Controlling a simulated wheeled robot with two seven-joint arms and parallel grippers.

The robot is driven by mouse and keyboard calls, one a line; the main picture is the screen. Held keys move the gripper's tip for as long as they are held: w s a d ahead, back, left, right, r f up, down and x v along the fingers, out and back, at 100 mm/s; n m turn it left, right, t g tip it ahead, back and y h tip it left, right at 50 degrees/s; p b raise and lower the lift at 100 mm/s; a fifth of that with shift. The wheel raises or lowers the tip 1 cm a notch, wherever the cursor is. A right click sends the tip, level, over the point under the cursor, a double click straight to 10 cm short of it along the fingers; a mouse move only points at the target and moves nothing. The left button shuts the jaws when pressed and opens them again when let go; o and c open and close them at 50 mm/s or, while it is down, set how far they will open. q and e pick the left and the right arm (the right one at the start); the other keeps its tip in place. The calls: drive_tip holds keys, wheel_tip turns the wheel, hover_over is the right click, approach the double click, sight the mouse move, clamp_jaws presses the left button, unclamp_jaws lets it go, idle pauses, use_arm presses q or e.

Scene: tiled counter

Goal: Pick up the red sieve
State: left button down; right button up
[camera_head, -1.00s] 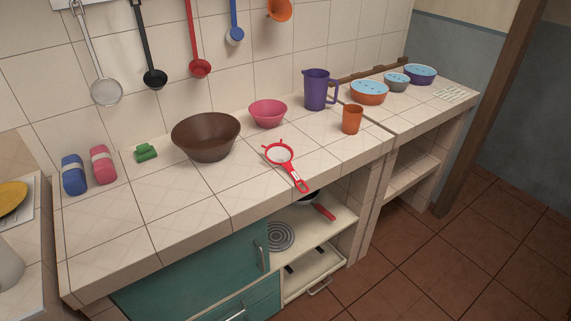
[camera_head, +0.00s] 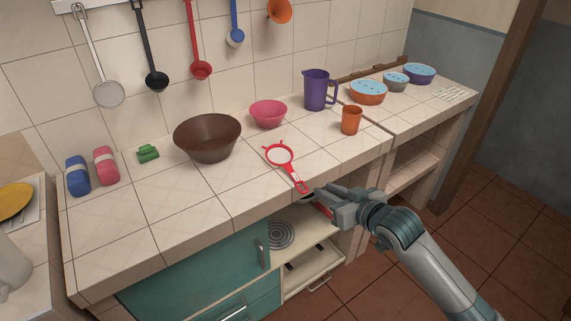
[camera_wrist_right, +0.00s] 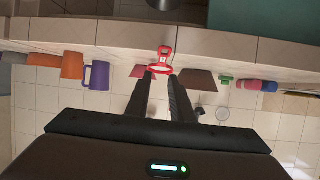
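The red sieve (camera_head: 297,180) lies on the tiled counter (camera_head: 190,205), its round rim toward the wall and its handle toward the front edge. In the right wrist view, which is upside down, the two dark fingers of the right gripper (camera_wrist_right: 161,76) are spread with nothing held. The sieve (camera_wrist_right: 165,51) shows there just beyond the fingertips, between them. My left gripper is not in view.
A brown bowl (camera_head: 207,139), pink bowl (camera_head: 268,114), purple jug (camera_head: 318,91) and orange cup (camera_head: 351,120) stand behind and beside the sieve. Below the counter are an open shelf (camera_head: 310,252) and a teal cabinet (camera_head: 195,275).

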sight(287, 168)
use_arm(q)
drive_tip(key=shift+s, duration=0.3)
use_arm(e)
drive_tip(key=shift+s+a+r, duration=0.15)
drive_tip(key=shift+r, duration=0.45)
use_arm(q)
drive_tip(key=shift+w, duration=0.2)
